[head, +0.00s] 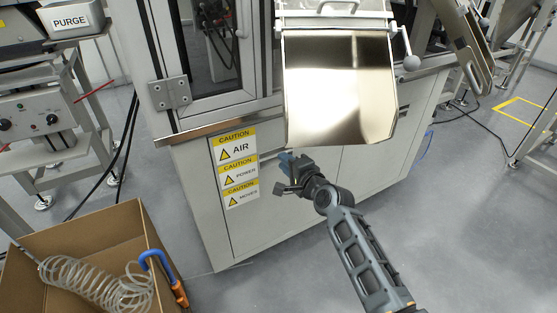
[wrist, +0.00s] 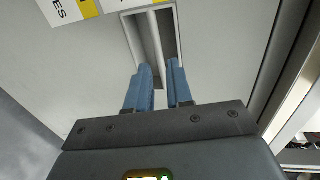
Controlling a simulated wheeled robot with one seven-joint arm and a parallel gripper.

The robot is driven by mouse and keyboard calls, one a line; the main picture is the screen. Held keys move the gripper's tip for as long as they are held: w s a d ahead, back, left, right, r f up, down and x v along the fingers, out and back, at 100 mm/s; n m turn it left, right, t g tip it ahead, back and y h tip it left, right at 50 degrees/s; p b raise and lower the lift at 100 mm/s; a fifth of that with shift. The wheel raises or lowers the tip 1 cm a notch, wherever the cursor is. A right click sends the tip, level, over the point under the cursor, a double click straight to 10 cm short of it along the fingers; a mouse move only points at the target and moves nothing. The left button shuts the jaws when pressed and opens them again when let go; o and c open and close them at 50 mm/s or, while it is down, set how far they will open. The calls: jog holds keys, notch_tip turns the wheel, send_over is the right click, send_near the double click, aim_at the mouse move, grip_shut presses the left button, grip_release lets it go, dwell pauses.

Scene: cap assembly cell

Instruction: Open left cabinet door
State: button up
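The left cabinet door (head: 265,225) is the pale grey lower panel with stacked caution labels, and it looks closed. It fills much of the wrist view (wrist: 75,85). There, a recessed slot with an upright bar-like handle (wrist: 154,40) is set in the door near its right edge. My gripper (head: 284,160) is in front of the door's upper right part. In the wrist view its two blue fingers (wrist: 161,68) are apart, with their tips at the lower end of the slot, one on each side of the bar's line. I cannot tell whether they touch it.
A shiny metal chute (head: 340,90) overhangs just above my gripper. A cardboard box (head: 125,225) with a coiled hose stands on the floor at lower left. Yellow caution labels (head: 235,165) are on the door. Open grey floor (head: 470,220) lies to the right.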

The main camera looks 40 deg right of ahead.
jog(key=x, duration=0.4)
jog(key=shift+w+b, duration=0.25)
jog(key=shift+b, duration=0.1)
grip_shut()
jog(key=shift+f, duration=0.1)
dwell(1.1)
